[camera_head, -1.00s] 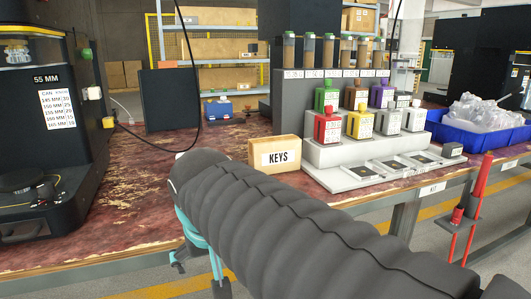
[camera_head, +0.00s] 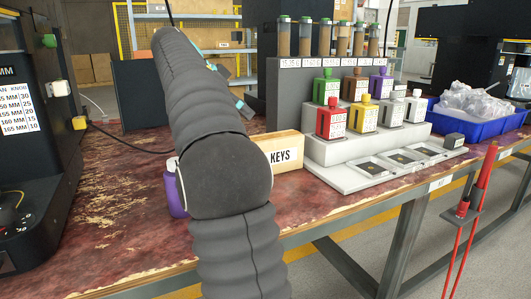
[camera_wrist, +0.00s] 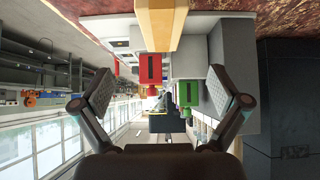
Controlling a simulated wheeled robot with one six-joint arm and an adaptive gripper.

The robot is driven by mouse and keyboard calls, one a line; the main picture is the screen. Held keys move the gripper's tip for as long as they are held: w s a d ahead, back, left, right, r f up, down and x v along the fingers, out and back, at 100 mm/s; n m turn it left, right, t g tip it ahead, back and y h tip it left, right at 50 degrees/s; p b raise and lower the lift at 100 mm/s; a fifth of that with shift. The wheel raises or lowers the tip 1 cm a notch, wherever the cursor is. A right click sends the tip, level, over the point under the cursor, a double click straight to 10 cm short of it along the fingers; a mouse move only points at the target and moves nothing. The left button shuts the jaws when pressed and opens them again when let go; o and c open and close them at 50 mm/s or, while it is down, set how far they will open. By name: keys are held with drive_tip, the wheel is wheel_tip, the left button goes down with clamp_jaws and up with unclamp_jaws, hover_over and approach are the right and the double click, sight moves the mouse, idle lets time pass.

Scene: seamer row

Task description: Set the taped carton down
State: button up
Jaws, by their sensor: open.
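A tan carton labelled KEYS (camera_head: 286,152) stands on the worn red-brown bench, its left end hidden by my arm in the head view. I cannot make out tape on it. In the upside-down wrist view, a tan box (camera_wrist: 162,22), likely this carton, stands ahead of my gripper, beyond the fingertips. My gripper (camera_wrist: 160,92) is open and empty, with its two fingers wide apart. In the head view my arm mostly hides it; only teal parts show.
A purple container (camera_head: 173,190) stands left of my arm, partly hidden. A grey stepped stand (camera_head: 330,150) with coloured bottles is right of the carton. A blue bin (camera_head: 470,127) holds clear bags. A black machine (camera_head: 30,140) stands left. The bench's front left is clear.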

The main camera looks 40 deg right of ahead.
sight(275, 136)
drive_tip(key=b+x, duration=0.1)
drive_tip(key=x, duration=0.7)
drive_tip(key=shift+d+f+b, duration=0.15)
drive_tip(key=shift+d+b, duration=0.1)
drive_tip(key=shift+b, duration=0.15)
drive_tip(key=shift+d+r+b+x, duration=0.1)
drive_tip(key=shift+b+x, duration=0.1)
drive_tip(key=shift+x, duration=1.1)
drive_tip(key=shift+d+r+b+x, duration=0.1)
drive_tip(key=shift+d+b+x, duration=0.05)
drive_tip(key=shift+x, duration=1.2)
drive_tip(key=shift+a, duration=0.1)
drive_tip(key=c, duration=1.7)
drive_tip(key=shift+r, duration=0.15)
clamp_jaws()
drive_tip(key=shift+r, duration=0.1)
